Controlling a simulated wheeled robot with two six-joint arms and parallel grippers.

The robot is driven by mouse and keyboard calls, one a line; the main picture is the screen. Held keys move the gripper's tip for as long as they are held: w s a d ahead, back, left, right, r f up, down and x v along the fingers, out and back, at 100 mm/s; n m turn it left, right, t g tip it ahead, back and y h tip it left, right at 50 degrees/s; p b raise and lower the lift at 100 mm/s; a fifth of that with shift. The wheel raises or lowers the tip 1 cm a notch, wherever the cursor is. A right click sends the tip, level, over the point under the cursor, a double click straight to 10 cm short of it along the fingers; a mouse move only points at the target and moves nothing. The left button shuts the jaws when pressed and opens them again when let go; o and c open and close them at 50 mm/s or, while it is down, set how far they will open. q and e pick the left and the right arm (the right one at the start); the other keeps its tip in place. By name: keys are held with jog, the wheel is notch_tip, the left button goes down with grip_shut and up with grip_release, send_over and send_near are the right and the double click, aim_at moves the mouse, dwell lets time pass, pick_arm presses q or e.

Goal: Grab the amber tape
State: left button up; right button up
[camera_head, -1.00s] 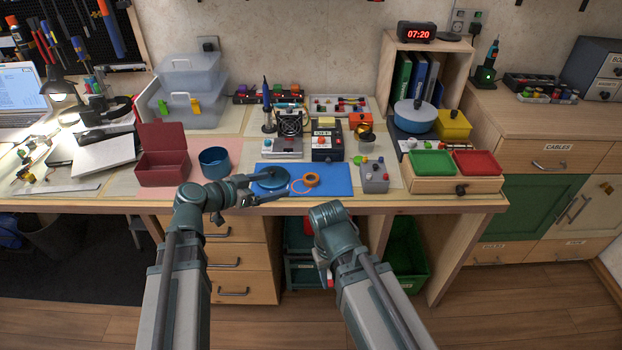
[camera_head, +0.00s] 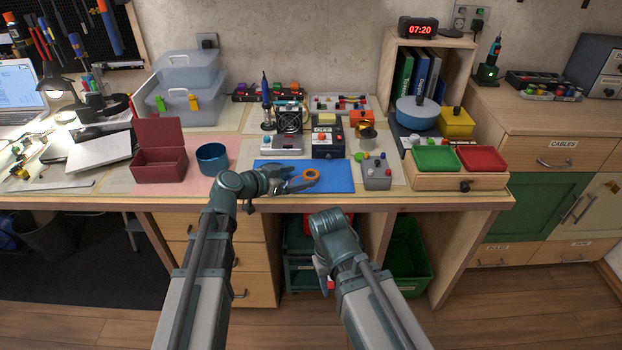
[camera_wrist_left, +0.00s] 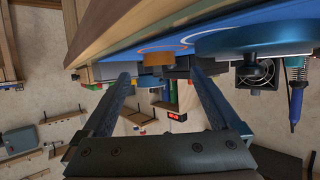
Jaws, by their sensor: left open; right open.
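The amber tape (camera_head: 311,174) is a small orange roll lying on the blue mat (camera_head: 338,185) on the workbench. My left gripper (camera_head: 303,179) is open just left of the tape, its fingers reaching toward it low over the mat. In the left wrist view, the tape (camera_wrist_left: 158,57) shows beyond and between the two open fingers (camera_wrist_left: 160,75), apart from both. My right gripper (camera_head: 323,276) hangs below the bench's front edge, partly hidden by its own wrist, open and apart from the tape.
The mat's right part is clear.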

aim_at(315, 174)
pick_arm(q)
jog(key=b+x, duration=0.1)
jog(key=x, duration=0.3)
jog(key=shift+f, duration=0.15)
jog(key=shift+s, duration=0.1)
jog(key=c, duration=1.4)
pick_arm(e)
jog(key=shift+f, duration=0.85)
jog(key=shift+r, duration=0.1)
